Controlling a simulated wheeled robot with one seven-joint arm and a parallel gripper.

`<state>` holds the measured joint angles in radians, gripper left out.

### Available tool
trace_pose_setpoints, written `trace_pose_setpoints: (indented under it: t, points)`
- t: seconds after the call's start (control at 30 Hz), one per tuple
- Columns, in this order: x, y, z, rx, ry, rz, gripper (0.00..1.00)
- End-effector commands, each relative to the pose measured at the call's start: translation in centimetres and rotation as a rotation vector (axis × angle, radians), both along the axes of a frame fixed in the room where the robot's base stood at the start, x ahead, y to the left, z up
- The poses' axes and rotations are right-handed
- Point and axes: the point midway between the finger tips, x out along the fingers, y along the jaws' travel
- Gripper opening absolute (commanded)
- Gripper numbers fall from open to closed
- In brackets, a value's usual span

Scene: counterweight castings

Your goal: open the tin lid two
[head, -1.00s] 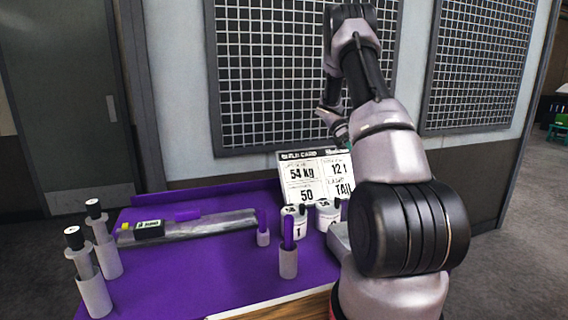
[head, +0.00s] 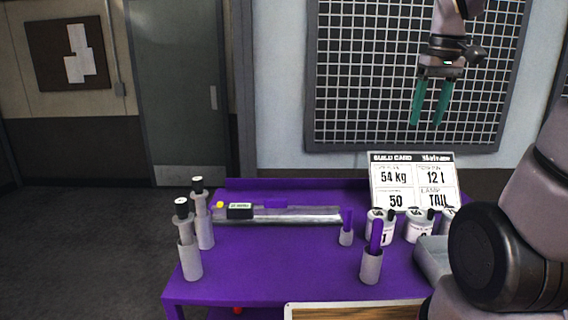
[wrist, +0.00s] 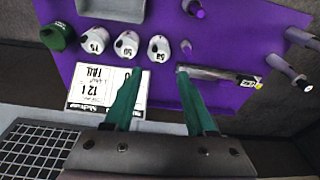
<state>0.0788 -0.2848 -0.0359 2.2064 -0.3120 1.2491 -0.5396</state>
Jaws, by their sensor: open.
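Three white tins with dark marks on top stand in a row in front of the card. The right one (head: 447,220) is partly hidden by my arm in the head view. My gripper (head: 426,121) is open and empty, green fingers pointing down, high above the bench's back in front of the wall grid. In the wrist view its fingers (wrist: 159,74) are apart.
A build card (head: 412,180) stands behind the tins. A grey tray (head: 432,262) sits to their right front. Purple rods in grey holders (head: 371,265) stand left of them. A metal rail (head: 300,216) and two tall plungers (head: 189,262) are farther left.

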Motion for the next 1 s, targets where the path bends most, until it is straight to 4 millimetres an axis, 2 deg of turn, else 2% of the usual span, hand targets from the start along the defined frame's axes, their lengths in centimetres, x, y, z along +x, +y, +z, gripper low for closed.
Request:
trace_pose_setpoints:
  t: [0.03,0.2,0.33,0.5,0.77,0.87,1.0]
  points:
    - [-1.3,1.2,0.7,0.028,-0.066,-0.045,0.56]
    - [-4.8,4.5,2.0,0.156,-0.253,-0.217,0.56]
    - [-6.7,6.0,2.3,0.246,-0.345,-0.315,0.56]
    - [-7.7,6.8,2.5,0.310,-0.399,-0.379,0.56]
    - [-7.5,6.8,2.4,0.318,-0.395,-0.404,0.56]
    - [-6.1,6.1,2.0,0.319,-0.360,-0.466,0.56]
    - [-2.5,3.8,0.4,0.315,-0.268,-0.644,0.56]
